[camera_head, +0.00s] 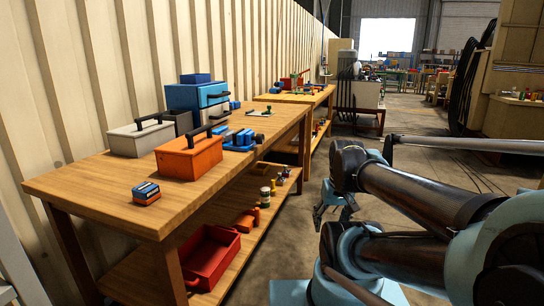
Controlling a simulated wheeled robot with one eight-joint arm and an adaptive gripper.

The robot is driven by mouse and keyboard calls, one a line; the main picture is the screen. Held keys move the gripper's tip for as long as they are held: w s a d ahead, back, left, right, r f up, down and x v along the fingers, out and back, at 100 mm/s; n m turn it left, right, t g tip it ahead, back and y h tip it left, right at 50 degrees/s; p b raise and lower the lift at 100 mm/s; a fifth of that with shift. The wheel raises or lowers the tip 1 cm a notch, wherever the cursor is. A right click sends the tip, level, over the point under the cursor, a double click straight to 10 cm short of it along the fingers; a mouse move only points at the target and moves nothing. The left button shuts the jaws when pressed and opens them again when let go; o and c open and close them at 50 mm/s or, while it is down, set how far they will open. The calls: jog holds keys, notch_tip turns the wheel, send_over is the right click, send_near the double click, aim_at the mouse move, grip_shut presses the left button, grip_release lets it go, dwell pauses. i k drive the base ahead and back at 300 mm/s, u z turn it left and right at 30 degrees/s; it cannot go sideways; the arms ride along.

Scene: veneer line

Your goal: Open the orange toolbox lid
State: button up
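The orange toolbox (190,158) stands on the near wooden workbench, right of a grey-white toolbox. Its lid looks shut, and a black handle (203,134) stands up on top. Its far sides are hidden. My gripper (335,217) hangs below the end of my arm, over the floor to the right of the bench. It is well apart from the toolbox. Its fingers look spread, with nothing visible between them.
A grey-white toolbox (130,142) and a blue case (187,95) stand behind the orange one. A red tray (209,255) is on the lower shelf. The bench's near end is mostly clear.

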aim_at(190, 136)
jog(key=z, duration=0.55)
jog(key=k, duration=1.85)
jog(key=u, duration=0.55)
jog(key=i, duration=1.05)
